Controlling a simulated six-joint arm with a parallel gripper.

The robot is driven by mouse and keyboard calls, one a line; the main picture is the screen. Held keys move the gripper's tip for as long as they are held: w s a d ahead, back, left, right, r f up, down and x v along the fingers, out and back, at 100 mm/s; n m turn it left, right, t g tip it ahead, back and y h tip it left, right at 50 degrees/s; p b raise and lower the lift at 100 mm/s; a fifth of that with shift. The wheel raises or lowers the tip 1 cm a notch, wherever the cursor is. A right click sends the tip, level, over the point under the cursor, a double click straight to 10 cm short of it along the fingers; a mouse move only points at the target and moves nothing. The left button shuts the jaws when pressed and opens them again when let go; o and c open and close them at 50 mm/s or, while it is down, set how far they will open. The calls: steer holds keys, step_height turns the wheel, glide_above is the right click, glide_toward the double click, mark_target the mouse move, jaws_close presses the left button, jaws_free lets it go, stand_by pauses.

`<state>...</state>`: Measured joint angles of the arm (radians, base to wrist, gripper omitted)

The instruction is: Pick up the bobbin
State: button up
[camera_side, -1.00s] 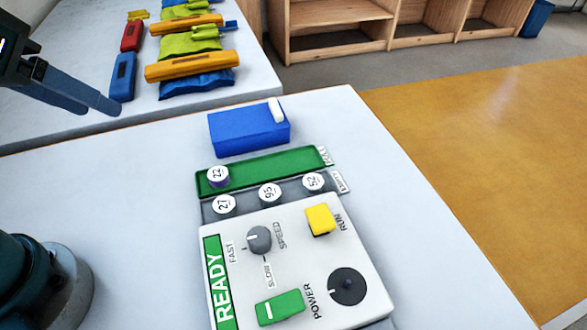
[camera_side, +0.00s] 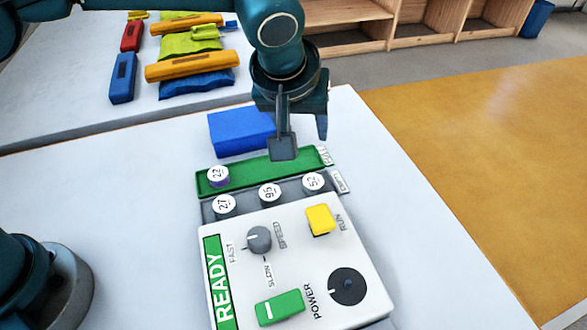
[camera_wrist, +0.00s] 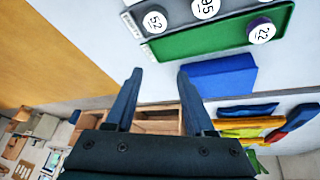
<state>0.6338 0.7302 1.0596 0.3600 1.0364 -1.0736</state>
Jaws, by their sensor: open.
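Several round white-topped pieces look like bobbins. One numbered 22 (camera_side: 218,176), with a purple side, stands at the left end of the green tray (camera_side: 245,172). Pieces 27 (camera_side: 224,205), 95 (camera_side: 269,193) and 52 (camera_side: 313,182) stand on the grey rack in front. The wrist view shows 22 (camera_wrist: 261,31), 95 (camera_wrist: 205,7) and 52 (camera_wrist: 155,21). My gripper (camera_side: 302,141) is open and empty above the right end of the green tray, apart from all pieces. Its fingers also show in the wrist view (camera_wrist: 159,75).
A blue box (camera_side: 238,135) stands behind the green tray, partly hidden by my gripper. A control panel (camera_side: 290,250) with a yellow button and knobs lies in front. A second table (camera_side: 60,105) at back left holds coloured items.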

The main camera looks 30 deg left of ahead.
steer(key=m, duration=0.1)
glide_above(312, 184)
steer(key=s, duration=0.2)
steer(key=shift+g, duration=0.4)
steer(key=f, duration=0.5)
steer(key=shift+w+d, duration=0.1)
steer(key=shift+d, duration=0.1)
steer(key=shift+x, duration=2.45)
jaws_close()
